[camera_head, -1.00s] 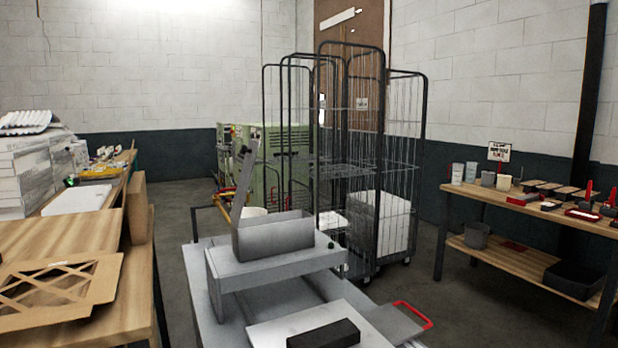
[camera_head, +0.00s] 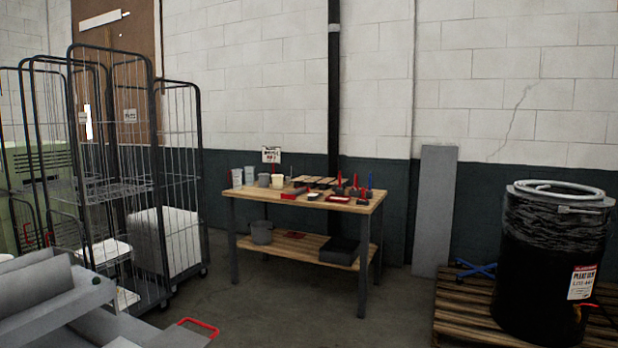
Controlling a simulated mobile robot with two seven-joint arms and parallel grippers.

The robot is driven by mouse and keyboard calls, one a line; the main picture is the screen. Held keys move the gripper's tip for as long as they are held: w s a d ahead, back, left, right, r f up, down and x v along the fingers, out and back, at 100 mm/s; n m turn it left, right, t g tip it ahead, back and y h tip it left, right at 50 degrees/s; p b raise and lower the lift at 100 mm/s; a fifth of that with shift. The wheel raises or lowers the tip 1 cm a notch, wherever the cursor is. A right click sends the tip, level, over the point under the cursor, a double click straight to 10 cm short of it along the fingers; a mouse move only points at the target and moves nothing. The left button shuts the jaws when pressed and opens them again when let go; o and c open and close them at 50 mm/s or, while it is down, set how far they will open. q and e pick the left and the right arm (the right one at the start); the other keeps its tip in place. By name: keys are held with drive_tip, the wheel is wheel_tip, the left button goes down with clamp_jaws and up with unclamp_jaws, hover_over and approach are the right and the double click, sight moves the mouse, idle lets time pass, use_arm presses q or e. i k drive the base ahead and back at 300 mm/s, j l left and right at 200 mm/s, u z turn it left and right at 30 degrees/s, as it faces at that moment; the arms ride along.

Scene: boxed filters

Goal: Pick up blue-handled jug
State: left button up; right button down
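A small item with an upright blue handle (camera_head: 370,181) stands near the right end of the wooden workbench (camera_head: 325,201). It is too small and crowded to tell whether it is a jug. Items with red handles (camera_head: 339,176) stand just left of it. Several light and grey cups or pots (camera_head: 250,175) stand at the bench's left end. Neither of my grippers is in view.
Wire cage trolleys (camera_head: 115,160) stand at the left. A grey bucket (camera_head: 262,233) and a black bin (camera_head: 340,250) sit on the bench's lower shelf. A black drum (camera_head: 545,260) stands on a pallet (camera_head: 465,305) at the right. Floor before the bench is clear.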

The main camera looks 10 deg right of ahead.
sight(249, 170)
drive_tip(key=i+l+z, duration=0.65)
drive_tip(key=i+l, duration=0.35)
drive_tip(key=i, duration=0.35)
drive_tip(key=i+l+z, duration=0.1)
drive_tip(key=i, duration=0.35)
drive_tip(key=i+l, duration=0.2)
drive_tip(key=i, duration=0.3)
drive_tip(key=i+j+u, duration=0.1)
drive_tip(key=i+u, duration=0.55)
drive_tip(key=u, duration=0.2)
drive_tip(key=i+l+u, duration=0.1)
drive_tip(key=i+u, duration=0.35)
drive_tip(key=i+j+u, duration=0.15)
drive_tip(key=i+u, duration=0.9)
drive_tip(key=i+j+z, duration=0.1)
drive_tip(key=i+z, duration=0.2)
drive_tip(key=i+j+z, duration=0.3)
drive_tip(key=i, duration=0.25)
drive_tip(key=i+j+z, duration=0.45)
drive_tip(key=z, duration=0.25)
drive_tip(key=i+j+z, duration=0.5)
drive_tip(key=z, duration=0.25)
